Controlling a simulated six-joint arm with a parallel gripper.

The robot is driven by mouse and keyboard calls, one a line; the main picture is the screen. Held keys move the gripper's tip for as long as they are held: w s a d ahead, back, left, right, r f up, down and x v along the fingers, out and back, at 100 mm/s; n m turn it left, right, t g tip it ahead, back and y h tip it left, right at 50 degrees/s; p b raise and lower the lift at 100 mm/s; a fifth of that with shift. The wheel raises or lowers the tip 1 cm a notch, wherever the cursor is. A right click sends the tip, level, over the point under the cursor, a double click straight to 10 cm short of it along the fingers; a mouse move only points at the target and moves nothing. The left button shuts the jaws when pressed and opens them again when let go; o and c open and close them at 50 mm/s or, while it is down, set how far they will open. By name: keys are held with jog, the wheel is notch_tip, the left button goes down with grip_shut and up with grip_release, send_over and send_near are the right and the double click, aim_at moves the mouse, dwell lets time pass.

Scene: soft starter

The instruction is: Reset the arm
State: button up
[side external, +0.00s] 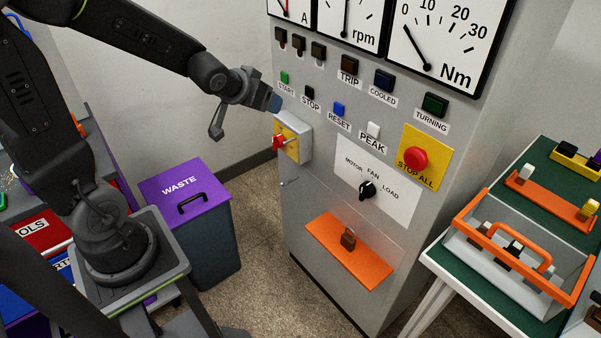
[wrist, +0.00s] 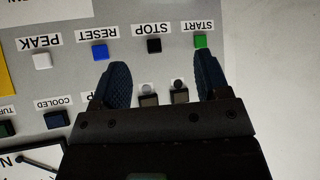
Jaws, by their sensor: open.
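My gripper (side external: 272,102) is at the left edge of the grey panel (side external: 330,165), near the row of push buttons. In the wrist view my gripper (wrist: 161,68) is open, with two dark blue fingers apart and nothing between them. The green START button (wrist: 200,41) lies just beyond one fingertip, and the black STOP button (wrist: 154,46) beyond the gap. The blue RESET button (wrist: 100,52) is just beyond the other fingertip and also shows in the side external view (side external: 338,108). The white PEAK button (wrist: 43,61) is farther along. I cannot tell the exact distance to the panel.
A red-handled yellow switch box (side external: 290,146) juts out below my gripper. The panel carries a red STOP ALL button (side external: 414,159), a black selector knob (side external: 367,190) and an orange shelf (side external: 377,273) with a padlock. A purple-lidded waste bin (side external: 215,178) stands lower left.

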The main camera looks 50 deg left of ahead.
jog(key=s+d+r+m+g+h, duration=0.1)
jog(key=s+d+r+m, duration=0.1)
jog(key=s+d, duration=0.4)
jog(key=s+d+r+m+g+h, duration=0.2)
jog(key=s+d+r, duration=0.2)
jog(key=s+d, duration=0.3)
jog(key=s, duration=0.4)
jog(key=shift+s+d+r+g, duration=0.15)
jog(key=shift+d+r+g, duration=0.1)
jog(key=shift+g, duration=0.05)
